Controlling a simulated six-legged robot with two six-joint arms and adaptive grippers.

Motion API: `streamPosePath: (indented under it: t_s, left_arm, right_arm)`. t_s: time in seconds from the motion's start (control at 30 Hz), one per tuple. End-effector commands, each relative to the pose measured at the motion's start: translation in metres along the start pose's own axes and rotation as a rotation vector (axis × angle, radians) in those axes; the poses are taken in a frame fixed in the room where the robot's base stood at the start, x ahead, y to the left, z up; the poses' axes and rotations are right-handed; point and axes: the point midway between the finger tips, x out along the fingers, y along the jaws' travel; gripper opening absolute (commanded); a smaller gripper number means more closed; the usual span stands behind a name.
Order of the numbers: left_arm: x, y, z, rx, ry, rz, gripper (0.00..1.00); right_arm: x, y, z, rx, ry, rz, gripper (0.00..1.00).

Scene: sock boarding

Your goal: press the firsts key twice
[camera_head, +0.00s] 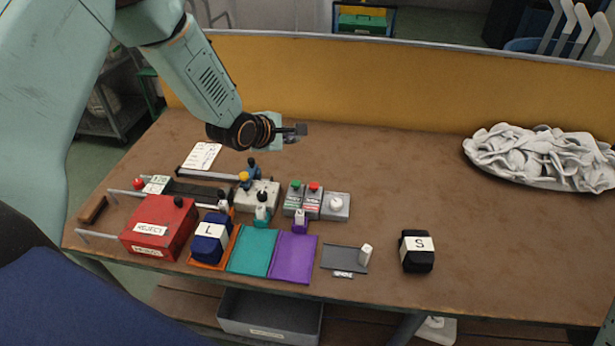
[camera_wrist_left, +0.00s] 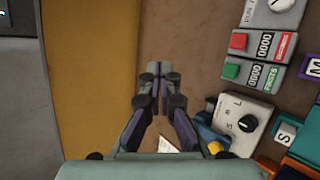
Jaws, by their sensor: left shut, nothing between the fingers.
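The firsts key is the green button (camera_wrist_left: 231,71) on a small grey counter box labelled FIRSTS (camera_wrist_left: 256,75); in the head view the green button (camera_head: 296,185) sits on the left one of two counter boxes in the middle of the table. My left gripper (camera_head: 301,130) hangs above the table behind the counter boxes, apart from them. In the left wrist view its fingers (camera_wrist_left: 158,72) are together, with nothing between them, and the firsts key lies to their right. My right gripper is not in view.
A red-button counter (camera_head: 314,187) stands right beside the firsts box, with a grey box with a round knob (camera_head: 336,203) beyond. A dial box (camera_head: 257,196) is at its left. A red reject box (camera_head: 160,225) and a sock pile (camera_head: 540,158) are farther off.

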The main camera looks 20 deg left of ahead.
Motion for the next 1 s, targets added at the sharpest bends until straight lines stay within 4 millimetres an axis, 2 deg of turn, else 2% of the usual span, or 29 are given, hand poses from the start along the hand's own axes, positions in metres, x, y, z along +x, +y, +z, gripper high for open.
streamPosePath:
  t_s: [0.3, 0.47, 1.0]
  left_arm:
    - [-0.005, -0.026, -0.01, -0.274, 0.052, -0.116, 0.0]
    - [-0.007, -0.031, -0.013, -0.363, 0.071, -0.134, 0.0]
    - [-0.002, -0.031, -0.011, -0.388, 0.071, -0.133, 0.0]
  right_arm:
    - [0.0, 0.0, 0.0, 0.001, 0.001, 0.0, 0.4]
    - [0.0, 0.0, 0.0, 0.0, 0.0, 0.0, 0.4]
    - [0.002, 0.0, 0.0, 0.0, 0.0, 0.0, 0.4]
